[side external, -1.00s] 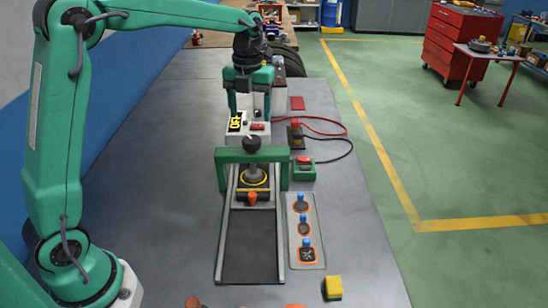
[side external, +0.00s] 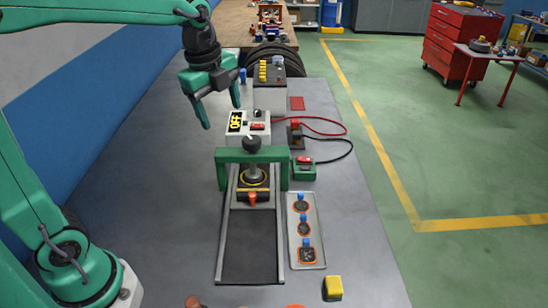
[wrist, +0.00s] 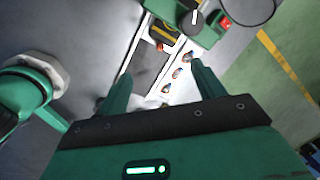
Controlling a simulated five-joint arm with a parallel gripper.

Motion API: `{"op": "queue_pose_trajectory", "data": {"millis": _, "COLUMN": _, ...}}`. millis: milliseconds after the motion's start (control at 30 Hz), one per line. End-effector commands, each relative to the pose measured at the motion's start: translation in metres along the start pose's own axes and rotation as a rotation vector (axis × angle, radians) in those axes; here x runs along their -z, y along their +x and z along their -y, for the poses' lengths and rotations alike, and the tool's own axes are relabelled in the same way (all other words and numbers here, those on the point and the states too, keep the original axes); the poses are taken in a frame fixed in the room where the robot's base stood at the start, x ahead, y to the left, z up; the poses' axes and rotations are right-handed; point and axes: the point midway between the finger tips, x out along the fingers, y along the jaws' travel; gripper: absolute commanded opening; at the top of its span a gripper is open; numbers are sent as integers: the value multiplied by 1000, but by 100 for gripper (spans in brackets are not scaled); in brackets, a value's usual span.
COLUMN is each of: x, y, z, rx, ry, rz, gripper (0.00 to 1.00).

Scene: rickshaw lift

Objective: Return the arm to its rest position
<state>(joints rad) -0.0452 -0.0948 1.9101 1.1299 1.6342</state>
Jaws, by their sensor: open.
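My gripper (side external: 222,112) is green with a dark wrist. In the side view it hangs in the air to the left of the grey control box (side external: 240,124), with its two fingers spread and nothing between them. In the wrist view my gripper (wrist: 158,88) shows two green fingers wide apart and empty. My arm reaches in from the left at the top of the side view. The control box reads OFF and has a red switch.
A green gantry frame (side external: 222,170) stands over a dark track (side external: 250,245). A tray (side external: 318,255) with blue-topped parts lies right of it. A yellow block (side external: 332,288) sits near the front. Red and black clamps with cables are at right. The bench's left side is clear.

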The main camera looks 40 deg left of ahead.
Motion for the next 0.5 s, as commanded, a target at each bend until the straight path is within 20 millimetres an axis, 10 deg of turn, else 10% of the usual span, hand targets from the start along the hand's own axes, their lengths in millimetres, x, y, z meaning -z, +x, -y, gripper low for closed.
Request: {"op": "queue_pose_trajectory", "data": {"millis": 500, "x": 11, "y": -16, "z": -71, "rx": 131, "ry": -709, "rz": -47, "gripper": 68}}
